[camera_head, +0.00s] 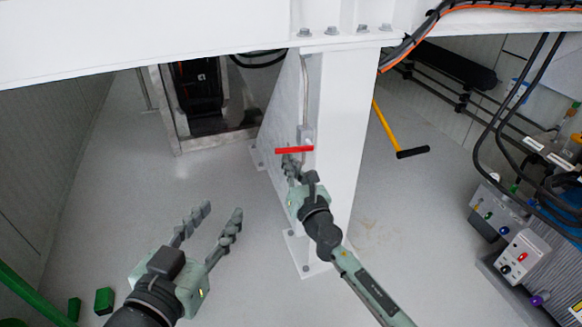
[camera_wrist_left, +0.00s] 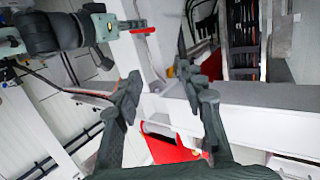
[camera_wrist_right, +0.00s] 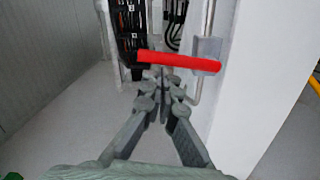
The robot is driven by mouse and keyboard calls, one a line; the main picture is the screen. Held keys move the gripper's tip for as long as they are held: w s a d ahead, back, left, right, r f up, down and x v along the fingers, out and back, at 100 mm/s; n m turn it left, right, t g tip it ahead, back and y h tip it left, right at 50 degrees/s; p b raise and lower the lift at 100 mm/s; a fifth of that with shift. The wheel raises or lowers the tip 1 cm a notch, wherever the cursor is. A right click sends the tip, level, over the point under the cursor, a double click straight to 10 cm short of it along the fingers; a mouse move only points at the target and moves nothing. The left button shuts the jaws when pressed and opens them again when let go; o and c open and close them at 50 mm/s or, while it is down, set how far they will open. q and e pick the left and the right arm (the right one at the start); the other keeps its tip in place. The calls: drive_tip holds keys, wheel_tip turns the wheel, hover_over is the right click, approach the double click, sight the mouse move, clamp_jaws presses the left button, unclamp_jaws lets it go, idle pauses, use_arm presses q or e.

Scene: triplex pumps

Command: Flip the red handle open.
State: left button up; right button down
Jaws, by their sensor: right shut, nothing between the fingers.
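The red handle (camera_head: 294,150) lies about level on a small grey box on the side of the white post. In the right wrist view the red handle (camera_wrist_right: 178,61) runs across the picture, its right end at the grey box (camera_wrist_right: 207,48). My right gripper (camera_head: 291,164) is shut and empty, its fingertips just below the handle. In the right wrist view its fingertips (camera_wrist_right: 163,77) appear close under the handle's middle; I cannot tell whether they touch it. My left gripper (camera_head: 222,212) is open and empty, low at the left. The handle (camera_wrist_left: 143,30) also shows in the left wrist view.
The white post (camera_head: 340,130) rises to a white beam (camera_head: 180,30) overhead. A yellow bar with a black grip (camera_head: 412,152) is right of the post. Valve boxes (camera_head: 520,255) and cables stand at the right. The floor at left is mostly clear.

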sight(292, 151)
drive_tip(key=r+m, duration=0.1)
drive_tip(key=m, duration=0.1)
drive_tip(key=r+m+p, duration=0.2)
drive_tip(key=r+m, duration=0.1)
drive_tip(key=shift+d+m, duration=0.25)
drive_tip(key=shift+m, duration=0.05)
use_arm(q)
drive_tip(key=s+a+f+n+g+y+p, duration=0.25)
drive_tip(key=s+a+f+g+y, duration=0.45)
drive_tip(key=s+a+f+g, duration=0.65)
wheel_tip(292, 151, down, 8)
drive_tip(key=w+a+t+h+p, duration=0.1)
drive_tip(key=a+p, duration=0.1)
drive_tip(key=p, duration=0.1)
drive_tip(key=shift+a+f+m+p, duration=0.15)
drive_tip(key=shift+f+m+p, duration=0.1)
drive_tip(key=shift+m+p, duration=0.1)
use_arm(e)
drive_tip(key=w+d+r+m, duration=0.1)
drive_tip(key=d+r+m, duration=0.3)
drive_tip(key=m, duration=0.6)
drive_tip(key=shift+w+d+m+h, duration=0.3)
drive_tip(key=shift+m+h, duration=0.1)
drive_tip(key=shift+f, duration=0.1)
